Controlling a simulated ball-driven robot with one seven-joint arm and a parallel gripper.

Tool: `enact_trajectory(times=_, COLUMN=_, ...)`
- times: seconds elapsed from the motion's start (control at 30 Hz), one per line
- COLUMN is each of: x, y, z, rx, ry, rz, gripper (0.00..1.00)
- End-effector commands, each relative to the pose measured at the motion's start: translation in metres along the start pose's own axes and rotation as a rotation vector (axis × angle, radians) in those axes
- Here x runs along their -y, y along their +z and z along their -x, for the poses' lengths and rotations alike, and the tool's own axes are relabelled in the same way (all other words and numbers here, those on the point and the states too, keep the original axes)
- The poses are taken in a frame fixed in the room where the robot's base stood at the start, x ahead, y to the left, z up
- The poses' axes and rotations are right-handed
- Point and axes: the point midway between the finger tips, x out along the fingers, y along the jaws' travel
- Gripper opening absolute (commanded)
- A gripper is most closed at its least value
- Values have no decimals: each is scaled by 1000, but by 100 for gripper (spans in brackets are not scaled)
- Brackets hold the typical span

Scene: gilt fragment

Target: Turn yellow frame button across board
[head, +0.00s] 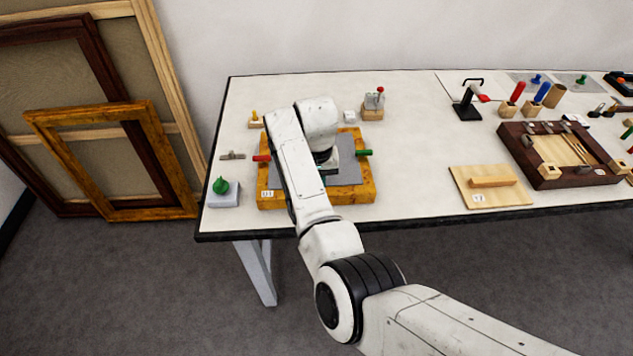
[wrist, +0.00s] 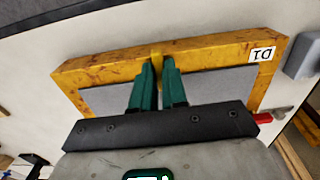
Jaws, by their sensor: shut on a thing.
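A gilt frame (head: 345,194) labelled D1 lies on the table with a grey board (head: 348,172) inside it. It also fills much of the wrist view (wrist: 215,52). The yellow button (wrist: 156,53) is on the labelled rail, a narrow strip between my fingertips; its lower part is hidden by them, so how far it reaches over the board is unclear. My gripper (wrist: 157,66), with green fingers, is shut on it. In the head view my arm hides the button. A red button (head: 261,158) and a green button (head: 364,152) are on the side rails.
A grey block with a green knob (head: 221,187) stands left of the frame. A clamp block with a red knob (head: 374,105) stands behind it. A wooden board with a handle (head: 490,186) and a dark tray (head: 528,154) are to the right. Frames (head: 105,163) lean on the wall.

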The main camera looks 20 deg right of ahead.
Motion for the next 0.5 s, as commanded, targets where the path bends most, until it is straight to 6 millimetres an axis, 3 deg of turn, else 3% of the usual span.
enact_trajectory(times=0.1, x=1, y=-1, z=1, rx=-3, ry=0, rz=3, gripper=0)
enact_trajectory(times=0.13, x=1, y=-1, z=1, rx=-3, ry=0, rz=3, gripper=16)
enact_trajectory(times=0.37, x=0, y=0, z=1, rx=-2, ry=0, rz=1, gripper=38)
enact_trajectory(times=0.5, x=0, y=0, z=0, rx=-1, ry=0, rz=1, gripper=38)
